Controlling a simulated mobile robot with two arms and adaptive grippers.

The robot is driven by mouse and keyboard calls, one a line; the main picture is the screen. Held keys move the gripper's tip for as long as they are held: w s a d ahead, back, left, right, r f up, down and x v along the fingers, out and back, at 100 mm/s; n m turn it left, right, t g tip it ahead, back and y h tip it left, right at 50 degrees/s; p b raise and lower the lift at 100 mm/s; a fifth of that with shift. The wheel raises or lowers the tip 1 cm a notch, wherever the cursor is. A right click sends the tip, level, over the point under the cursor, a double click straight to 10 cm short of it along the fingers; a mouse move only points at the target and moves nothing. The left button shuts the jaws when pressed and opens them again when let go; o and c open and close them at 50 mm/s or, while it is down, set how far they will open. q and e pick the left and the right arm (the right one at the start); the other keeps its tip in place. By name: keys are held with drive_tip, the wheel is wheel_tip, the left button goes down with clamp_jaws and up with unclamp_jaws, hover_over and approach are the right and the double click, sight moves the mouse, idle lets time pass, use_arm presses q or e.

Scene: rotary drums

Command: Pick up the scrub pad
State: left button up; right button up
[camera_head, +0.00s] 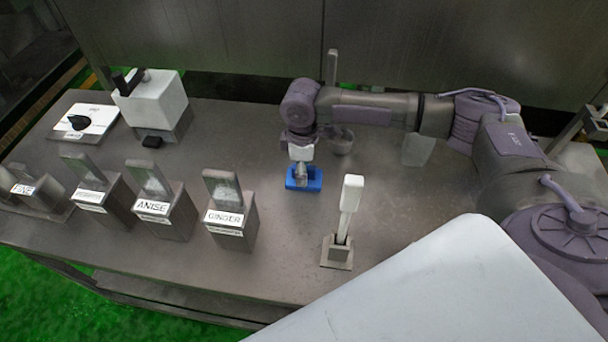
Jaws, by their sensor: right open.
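A blue block-shaped thing, likely the scrub pad (311,185), lies on the grey metal table (280,270) near its middle. My right arm reaches in from the right, and its gripper (299,178) points down at the pad from above. The gripper is open; the wrist and gripper hide part of the pad. I cannot tell whether the fingers touch it. My left gripper is not in view.
Metal holders labelled ANISE (163,214) and GINGER (231,220) stand with others at left. A white-handled tool (351,195) stands upright in a base right of the pad. A small bowl (342,142) sits behind. A white box (155,100) stands back left.

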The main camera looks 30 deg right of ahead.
clamp_jaws()
drive_tip(key=shift+r, duration=0.15)
drive_tip(key=shift+r, duration=0.6)
wheel_tip(320, 180, up, 3)
drive_tip(key=shift+f+b, duration=0.1)
drive_tip(key=shift+b, duration=0.45)
drive_tip(key=s+d+r, duration=0.2)
drive_tip(key=s+r, duration=0.1)
drive_tip(key=s, duration=0.2)
drive_tip(key=s+d+r+b, duration=0.1)
drive_tip(key=s+d+r, duration=0.2)
drive_tip(key=s, duration=0.2)
drive_tip(key=shift+s+r, duration=0.3)
drive_tip(key=shift+r, duration=0.1)
